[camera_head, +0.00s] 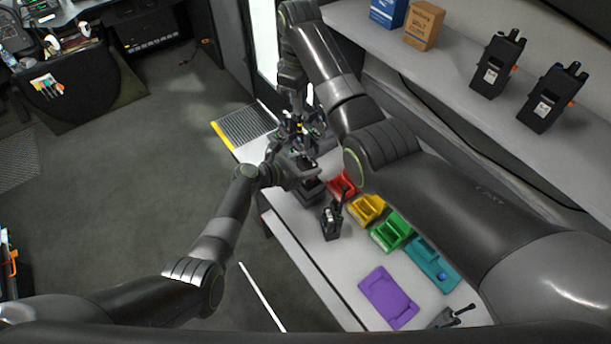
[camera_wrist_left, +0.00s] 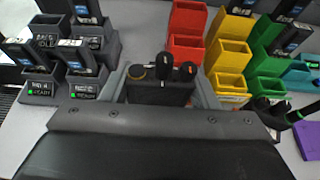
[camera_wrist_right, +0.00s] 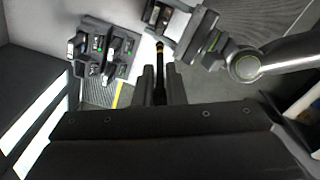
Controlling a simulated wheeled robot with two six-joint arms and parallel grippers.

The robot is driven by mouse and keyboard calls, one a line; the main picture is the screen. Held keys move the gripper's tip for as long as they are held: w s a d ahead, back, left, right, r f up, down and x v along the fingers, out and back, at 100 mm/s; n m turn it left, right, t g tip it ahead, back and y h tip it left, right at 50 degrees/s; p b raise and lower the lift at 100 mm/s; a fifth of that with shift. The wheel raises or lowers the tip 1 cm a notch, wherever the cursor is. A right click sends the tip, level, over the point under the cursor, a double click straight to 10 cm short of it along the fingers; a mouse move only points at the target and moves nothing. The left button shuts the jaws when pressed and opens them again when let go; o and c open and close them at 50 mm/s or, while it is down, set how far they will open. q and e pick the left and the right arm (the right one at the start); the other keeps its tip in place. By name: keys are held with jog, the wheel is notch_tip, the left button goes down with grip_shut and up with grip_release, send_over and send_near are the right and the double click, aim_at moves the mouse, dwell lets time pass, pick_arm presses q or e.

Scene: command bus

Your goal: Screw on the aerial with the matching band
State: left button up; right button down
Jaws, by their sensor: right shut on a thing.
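My right gripper (camera_wrist_right: 160,78) is shut on a thin black aerial with a yellow-orange band (camera_wrist_right: 159,50). The aerial extends toward my left gripper.
Red (camera_head: 342,184), yellow (camera_head: 366,209), green (camera_head: 391,232) and teal (camera_head: 432,264) holders line the bench, with a purple tray (camera_head: 388,297) nearer. A dark unit (camera_head: 331,222) stands beside them. A shelf above carries two radios (camera_head: 497,65) and boxes.

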aim_at(300, 130)
pick_arm(q)
jog(key=c, duration=0.7)
jog(key=shift+o, duration=0.2)
pick_arm(e)
jog(key=shift+f, duration=2.5)
jog(key=shift+f, duration=0.9)
jog(key=shift+f, duration=0.5)
